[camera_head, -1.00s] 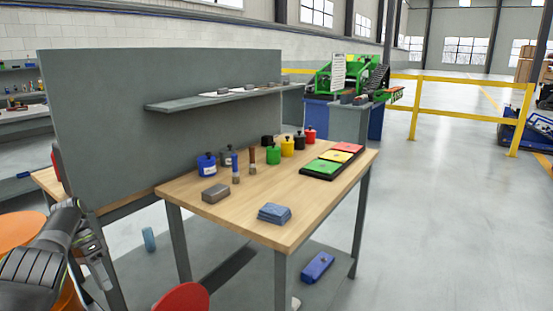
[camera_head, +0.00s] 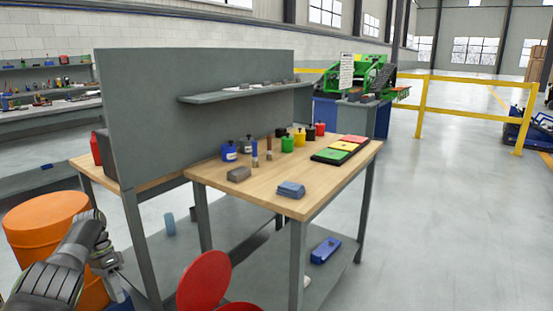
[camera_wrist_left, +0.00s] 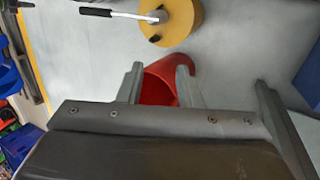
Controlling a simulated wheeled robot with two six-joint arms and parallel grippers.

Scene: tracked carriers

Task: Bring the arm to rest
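My left gripper (camera_head: 117,268) is low at the left of the head view, beside an orange drum and left of the workbench. In the left wrist view its two fingers (camera_wrist_left: 158,75) stand apart with nothing held between them. A red rounded object (camera_wrist_left: 162,84) shows beyond the fingers; the frames do not show it touching them. My right arm and right gripper are in neither view.
The orange drum (camera_head: 45,228) stands close behind my left arm. A red round object (camera_head: 204,282) is at the bottom. The workbench (camera_head: 262,195), with pots and blocks, has a grey panel (camera_head: 150,120).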

